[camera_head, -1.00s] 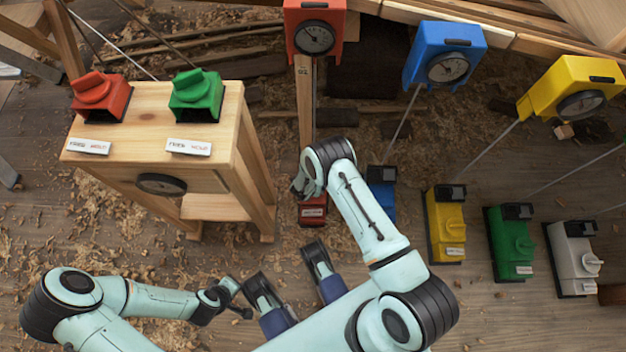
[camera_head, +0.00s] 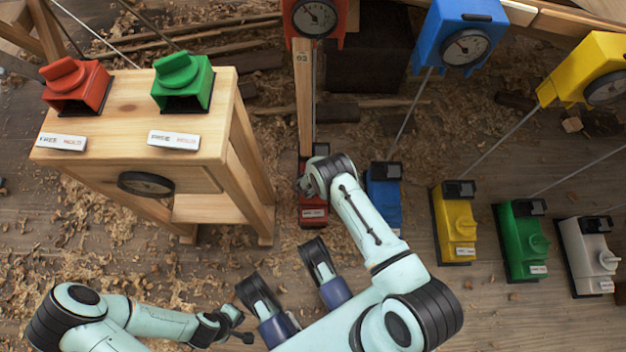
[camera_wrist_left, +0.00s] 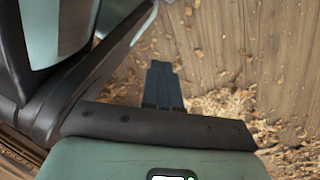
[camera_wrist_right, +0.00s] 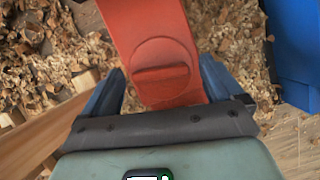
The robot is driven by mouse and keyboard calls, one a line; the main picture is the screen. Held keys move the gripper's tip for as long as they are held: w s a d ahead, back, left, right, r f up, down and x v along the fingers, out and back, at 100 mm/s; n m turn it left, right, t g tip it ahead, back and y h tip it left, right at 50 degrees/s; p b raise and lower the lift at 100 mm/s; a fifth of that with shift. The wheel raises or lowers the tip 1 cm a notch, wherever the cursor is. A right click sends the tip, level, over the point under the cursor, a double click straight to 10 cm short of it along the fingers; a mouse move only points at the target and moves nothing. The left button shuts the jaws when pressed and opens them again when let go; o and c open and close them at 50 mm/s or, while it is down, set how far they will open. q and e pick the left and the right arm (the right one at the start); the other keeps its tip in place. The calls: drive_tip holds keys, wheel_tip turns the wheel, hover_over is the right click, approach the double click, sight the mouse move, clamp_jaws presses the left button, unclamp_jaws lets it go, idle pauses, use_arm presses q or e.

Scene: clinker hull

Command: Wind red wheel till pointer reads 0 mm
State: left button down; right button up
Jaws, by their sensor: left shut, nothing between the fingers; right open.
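The red floor unit (camera_head: 313,213) stands on the planks below the red dial box (camera_head: 322,38), joined by a thin rod. In the right wrist view the red wheel (camera_wrist_right: 162,70), a round knob with a raised bar, lies between my right gripper's fingers (camera_wrist_right: 160,85). The fingers are open; contact cannot be told. In the head view my right gripper (camera_head: 307,187) is over the red unit and partly hides it. My left gripper (camera_head: 242,328) is shut and empty, low over the floor; its fingers show in the left wrist view (camera_wrist_left: 162,82).
A wooden stand (camera_head: 120,100) at left carries red (camera_head: 75,85) and green (camera_head: 182,80) knob boxes with labels. Blue (camera_head: 384,200), yellow (camera_head: 455,225), green (camera_head: 522,240) and white (camera_head: 588,255) floor units stand right of the red one. Shavings cover the floor.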

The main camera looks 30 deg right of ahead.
drive_tip(key=c, duration=1.1)
drive_tip(key=shift+o, duration=0.3)
